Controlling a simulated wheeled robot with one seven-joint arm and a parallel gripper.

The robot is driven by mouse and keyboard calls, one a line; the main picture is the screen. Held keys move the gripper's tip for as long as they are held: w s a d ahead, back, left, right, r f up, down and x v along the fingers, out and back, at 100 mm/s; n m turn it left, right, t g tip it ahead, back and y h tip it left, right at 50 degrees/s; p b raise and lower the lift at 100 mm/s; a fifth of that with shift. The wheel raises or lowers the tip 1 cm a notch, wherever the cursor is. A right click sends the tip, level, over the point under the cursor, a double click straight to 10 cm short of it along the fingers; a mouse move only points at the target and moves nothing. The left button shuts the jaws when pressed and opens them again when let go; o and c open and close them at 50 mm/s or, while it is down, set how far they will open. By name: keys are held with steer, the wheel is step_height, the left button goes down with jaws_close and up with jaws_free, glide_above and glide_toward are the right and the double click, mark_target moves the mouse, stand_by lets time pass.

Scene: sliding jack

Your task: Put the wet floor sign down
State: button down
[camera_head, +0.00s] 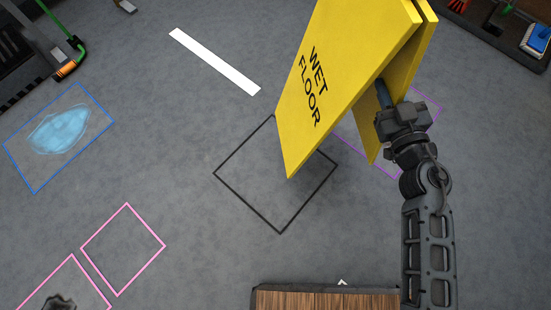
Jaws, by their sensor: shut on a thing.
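The yellow wet floor sign (335,75), a folded two-panel board with "WET FLOOR" in black, fills the top middle right of the head view. It is tilted, and its top is cut off by the frame edge. My gripper (384,95) reaches in between the two panels from the right and is shut on the sign. The fingertips are partly hidden by the sign. The sign's lower front corner overlaps the black outlined square (247,207) in the picture. I cannot tell whether the sign touches the floor.
A blue outline (100,104) with a puddle (60,130) lies at left. Pink outlines (142,227) lie at lower left, one with a dark patch. A purple outline (366,158) is partly behind the sign. A white strip (214,61) crosses the floor. Tools (537,38) stand at top right.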

steer(key=shift+w+f+n+g+y+b, duration=0.15)
steer(key=shift+w+f+n+y, duration=0.15)
steer(key=shift+y, duration=0.2)
steer(key=shift+w+f+n+g+y+b, duration=0.15)
steer(key=shift+n+y, duration=0.15)
steer(key=shift+y, duration=0.2)
steer(key=a+f+n+g+y+b, duration=0.3)
steer(key=a+f+y+b, duration=0.1)
steer(key=a+f, duration=0.3)
steer(key=s+a+f+n+g+y+b, duration=0.1)
steer(key=a+f+n+g+y+b, duration=0.2)
steer(key=a+f+b, duration=0.3)
steer(key=shift+a+f+n+y, duration=0.35)
steer(key=shift+f+y, duration=0.35)
steer(key=shift+f, duration=1.85)
steer(key=c, duration=1)
jaws_free()
steer(key=shift+s+f, duration=0.1)
steer(key=shift+f, duration=0.05)
steer(key=shift+c, duration=0.2)
